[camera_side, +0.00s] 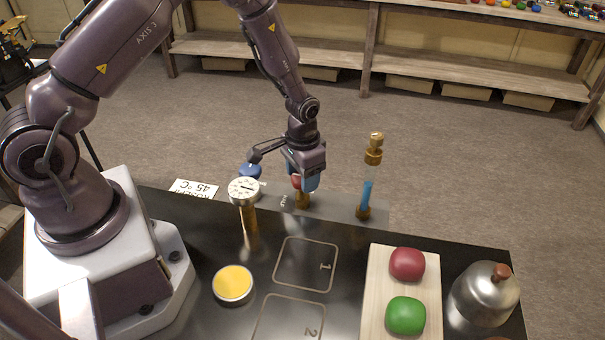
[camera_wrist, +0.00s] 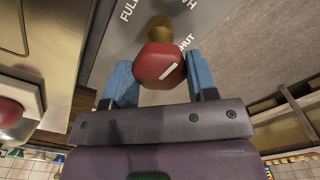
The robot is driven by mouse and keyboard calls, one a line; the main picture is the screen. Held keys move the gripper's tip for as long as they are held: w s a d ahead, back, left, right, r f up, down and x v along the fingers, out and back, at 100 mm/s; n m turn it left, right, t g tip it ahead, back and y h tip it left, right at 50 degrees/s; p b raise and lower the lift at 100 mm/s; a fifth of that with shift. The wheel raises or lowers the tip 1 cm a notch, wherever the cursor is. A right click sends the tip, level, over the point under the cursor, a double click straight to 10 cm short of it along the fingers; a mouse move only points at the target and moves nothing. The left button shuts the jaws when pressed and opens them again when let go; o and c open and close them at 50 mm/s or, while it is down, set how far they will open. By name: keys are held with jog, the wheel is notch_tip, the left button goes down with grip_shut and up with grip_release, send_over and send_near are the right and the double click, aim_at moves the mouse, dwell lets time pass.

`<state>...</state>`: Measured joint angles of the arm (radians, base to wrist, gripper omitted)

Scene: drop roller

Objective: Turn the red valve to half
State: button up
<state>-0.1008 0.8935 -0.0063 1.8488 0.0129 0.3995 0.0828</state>
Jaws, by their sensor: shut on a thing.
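The red valve (camera_wrist: 159,65) is a rounded red knob with a white pointer line, on a brass stem. In the wrist view the line slants toward the upper right, on the side of the SHUT label. The FULL label is at upper left, and a letter H of another label shows at the top edge. My gripper (camera_wrist: 161,75) has one blue finger on each side of the knob and is shut on it. In the side view my gripper (camera_side: 303,182) is over the far table edge and hides most of the red valve (camera_side: 296,182).
Left of my gripper stand a round dial gauge (camera_side: 244,189) on a brass post and a blue knob (camera_side: 250,171). Nearer are a yellow disc (camera_side: 232,283), a board (camera_side: 376,290) with red and green domes, and a metal dome (camera_side: 484,296).

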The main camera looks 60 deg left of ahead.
jog(key=o, duration=0.9)
jog(key=shift+r, duration=0.1)
notch_tip(320, 180, up, 13)
jog(key=s+d+r+t, duration=0.2)
jog(key=s+r, duration=0.7)
jog(key=r, duration=0.1)
jog(key=s+d+r+t, duration=0.1)
jog(key=s+r+t, duration=0.2)
jog(key=s+r, duration=0.7)
jog(key=shift+s+d+t, duration=0.25)
jog(key=shift+d+t, duration=0.05)
jog(key=shift+d, duration=0.05)
